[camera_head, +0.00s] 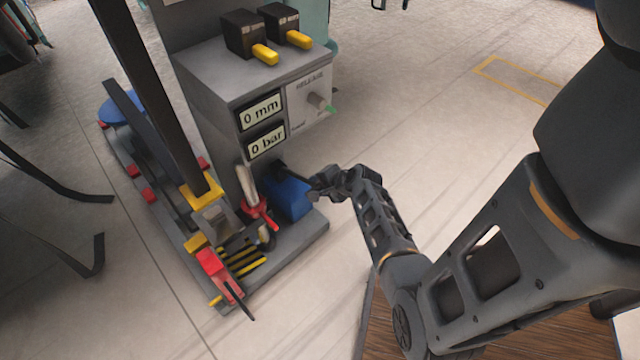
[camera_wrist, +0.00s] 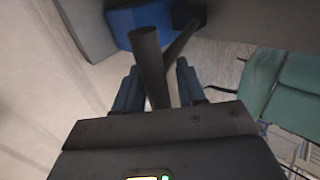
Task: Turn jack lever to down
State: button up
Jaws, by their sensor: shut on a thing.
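A dark lever (camera_wrist: 150,65), seemingly the jack lever, has a round bar and a thinner arm that runs back to a dark block on a blue box (camera_wrist: 128,22). In the head view the blue box (camera_head: 288,198) sits low on the grey console's base. The lever (camera_head: 297,174) shows there only as a short dark piece, with its outer end hidden by my gripper. My gripper (camera_head: 325,184) is shut on the lever's bar, which stands between the two fingers in the wrist view (camera_wrist: 157,82).
The grey console (camera_head: 215,75) carries "0 mm" and "0 bar" displays, a RELEASE knob (camera_head: 316,100) and two yellow-tipped levers on top. A red-handled tool (camera_head: 262,212) stands left of the blue box. A green padded object (camera_wrist: 290,85) is at right in the wrist view. Floor right of the console is clear.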

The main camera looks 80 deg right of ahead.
grip_shut()
jog(key=shift+f, duration=0.1)
jog(key=shift+t+h, duration=0.3)
jog(key=shift+t, duration=0.2)
jog(key=shift+s+a+f+b, duration=0.15)
jog(key=shift+f+b, duration=0.6)
jog(key=shift+b, duration=0.15)
jog(key=shift+s+a+f+b, duration=0.1)
jog(key=shift+s+f+b, duration=0.1)
jog(key=shift+f+b, duration=0.6)
jog(key=shift+s+a+f+b, duration=0.15)
jog(key=shift+f+b, duration=0.5)
jog(key=shift+b, duration=0.3)
jog(key=o, duration=0.7)
grip_release()
jog(key=shift+f, duration=0.15)
